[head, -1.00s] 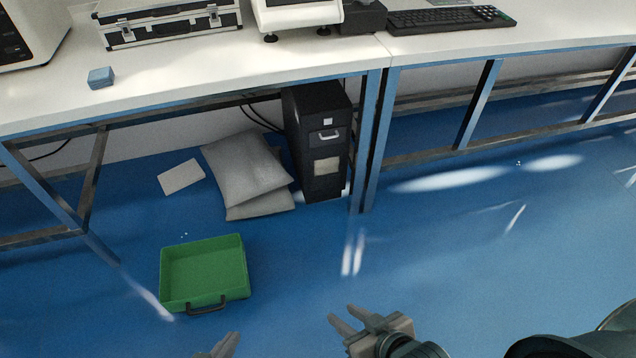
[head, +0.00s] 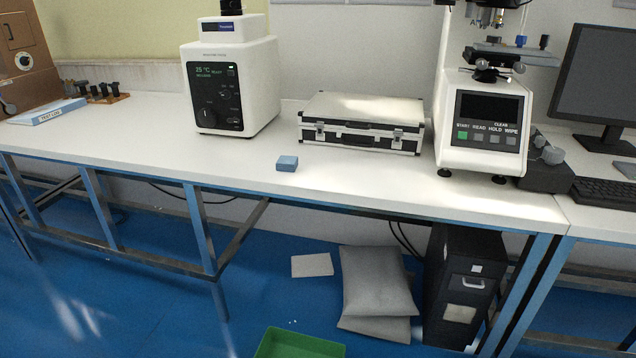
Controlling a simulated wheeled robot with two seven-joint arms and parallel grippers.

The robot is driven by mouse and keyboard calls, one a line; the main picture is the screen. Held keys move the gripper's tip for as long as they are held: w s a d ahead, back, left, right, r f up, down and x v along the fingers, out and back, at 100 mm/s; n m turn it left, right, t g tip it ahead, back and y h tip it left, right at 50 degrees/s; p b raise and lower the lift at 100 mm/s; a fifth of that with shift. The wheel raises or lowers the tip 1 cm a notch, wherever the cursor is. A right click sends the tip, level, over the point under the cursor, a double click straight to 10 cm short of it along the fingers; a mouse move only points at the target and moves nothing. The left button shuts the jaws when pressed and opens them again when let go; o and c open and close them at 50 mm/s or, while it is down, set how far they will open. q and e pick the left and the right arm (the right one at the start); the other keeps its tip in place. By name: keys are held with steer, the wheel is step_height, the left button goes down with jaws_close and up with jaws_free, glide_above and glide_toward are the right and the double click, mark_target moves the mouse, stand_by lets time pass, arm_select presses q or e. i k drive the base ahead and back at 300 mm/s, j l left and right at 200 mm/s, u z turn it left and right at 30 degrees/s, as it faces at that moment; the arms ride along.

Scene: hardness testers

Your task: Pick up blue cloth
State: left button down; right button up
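A small blue block-shaped item (head: 287,163), which looks like the folded blue cloth, lies on the white bench top (head: 150,150) near its front edge, left of the silver case. Nothing touches it. Neither of my grippers shows in the head view now.
On the bench stand a white device with a dial (head: 232,85), a silver case (head: 361,123), a hardness tester (head: 485,120) and a monitor (head: 597,85). Below are grey cushions (head: 376,282), a black cabinet (head: 465,285) and a green tray (head: 298,345). Blue floor lies open at lower left.

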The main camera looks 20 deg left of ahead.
mark_target(285, 163)
steer(key=i+j+z, duration=0.2)
steer(key=j, duration=0.25)
steer(key=i+j+z, duration=0.2)
steer(key=j, duration=0.25)
steer(key=j+z, duration=0.2)
steer(key=j, duration=0.25)
steer(key=j+z, duration=0.2)
steer(key=j, duration=0.3)
steer(key=i, duration=0.05)
